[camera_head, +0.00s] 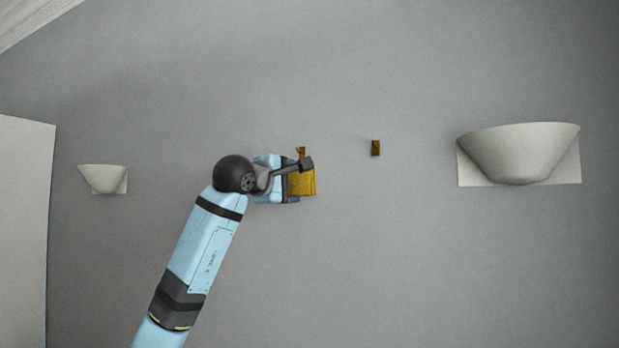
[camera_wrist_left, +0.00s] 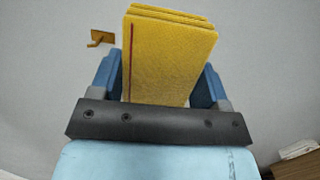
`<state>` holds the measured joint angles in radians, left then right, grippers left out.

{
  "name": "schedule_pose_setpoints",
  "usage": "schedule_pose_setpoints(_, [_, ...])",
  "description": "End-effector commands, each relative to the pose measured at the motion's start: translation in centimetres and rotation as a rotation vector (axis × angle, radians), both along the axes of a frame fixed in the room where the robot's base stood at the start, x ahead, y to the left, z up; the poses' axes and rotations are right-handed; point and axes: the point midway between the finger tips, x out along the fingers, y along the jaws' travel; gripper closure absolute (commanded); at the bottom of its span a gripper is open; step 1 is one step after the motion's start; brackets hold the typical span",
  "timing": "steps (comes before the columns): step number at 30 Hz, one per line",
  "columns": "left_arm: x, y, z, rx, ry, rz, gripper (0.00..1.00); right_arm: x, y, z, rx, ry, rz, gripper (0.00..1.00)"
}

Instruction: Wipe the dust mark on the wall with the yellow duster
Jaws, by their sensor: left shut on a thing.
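The yellow duster (camera_head: 304,181) is a thick folded block held at the end of my left arm, in front of the grey wall. In the left wrist view the duster (camera_wrist_left: 168,55) stands between the two blue fingers, with a dark red line along its left side. My left gripper (camera_head: 290,180) is shut on it; whether the duster touches the wall I cannot tell. A small brown patch (camera_head: 375,148) is on the wall to the right of the duster; whether it is a mark or a fitting is unclear. No other mark shows clearly. My right gripper is out of view.
A brown peg on a plate (camera_wrist_left: 103,38) is on the wall in the left wrist view. Pale wall lamps stick out at the right (camera_head: 520,150) and left (camera_head: 103,179) in the head view. A white panel (camera_head: 24,230) stands far left. The wall between is mostly bare.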

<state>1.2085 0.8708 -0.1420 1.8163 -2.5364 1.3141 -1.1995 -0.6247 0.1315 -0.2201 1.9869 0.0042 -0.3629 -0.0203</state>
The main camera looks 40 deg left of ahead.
Motion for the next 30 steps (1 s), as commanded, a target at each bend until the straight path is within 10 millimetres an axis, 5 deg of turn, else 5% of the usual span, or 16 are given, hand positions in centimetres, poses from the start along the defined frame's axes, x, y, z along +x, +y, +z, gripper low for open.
schedule_pose_setpoints(18, [4.8, 1.8, 0.1, -0.003, 0.002, 0.004, 0.49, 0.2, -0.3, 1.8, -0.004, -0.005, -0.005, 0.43])
schedule_pose_setpoints(30, [5.5, 2.0, 0.0, -0.001, 0.000, 0.005, 0.49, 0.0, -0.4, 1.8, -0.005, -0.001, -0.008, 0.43])
